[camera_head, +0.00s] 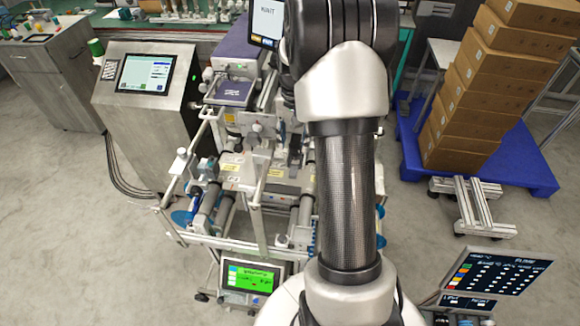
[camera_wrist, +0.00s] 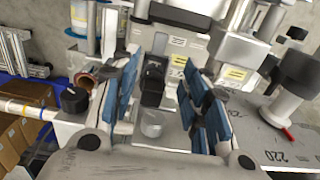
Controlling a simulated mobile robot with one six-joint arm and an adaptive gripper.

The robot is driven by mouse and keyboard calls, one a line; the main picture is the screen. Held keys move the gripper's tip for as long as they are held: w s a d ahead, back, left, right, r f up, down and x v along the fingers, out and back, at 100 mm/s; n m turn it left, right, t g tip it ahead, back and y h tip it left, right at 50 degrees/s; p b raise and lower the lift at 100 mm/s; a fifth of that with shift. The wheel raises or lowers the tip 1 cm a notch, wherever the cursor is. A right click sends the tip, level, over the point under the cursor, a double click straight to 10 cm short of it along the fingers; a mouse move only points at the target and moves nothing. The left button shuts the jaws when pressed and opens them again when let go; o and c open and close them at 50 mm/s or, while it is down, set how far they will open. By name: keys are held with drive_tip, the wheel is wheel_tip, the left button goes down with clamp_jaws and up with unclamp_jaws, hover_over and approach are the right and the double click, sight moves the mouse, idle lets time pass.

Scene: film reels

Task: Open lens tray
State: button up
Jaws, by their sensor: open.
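My gripper (camera_wrist: 165,88) shows in the wrist view, with blue-padded fingers at left and right, open and apart. Between the fingers I see a small black block (camera_wrist: 152,82) and a clear round piece (camera_wrist: 152,124) in front of it, on a grey machine surface. Neither finger clearly touches them. I cannot tell for certain which part is the lens tray. In the head view my arm covers the middle of the machine (camera_head: 232,172), and my gripper is hidden behind it.
A black knob (camera_wrist: 75,98) and a dark round cap on a white post (camera_wrist: 300,72) flank the gripper. In the head view, a steel console (camera_head: 150,130) stands left, and stacked cardboard boxes (camera_head: 480,85) stand on a blue pallet (camera_head: 525,165) right.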

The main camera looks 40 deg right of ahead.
sight(293, 173)
wheel_tip(293, 173, down, 14)
drive_tip(key=shift+f+b, duration=0.15)
drive_tip(key=shift+b, duration=0.8)
drive_tip(key=shift+w, duration=0.1)
drive_tip(key=shift+c, duration=0.4)
clamp_jaws()
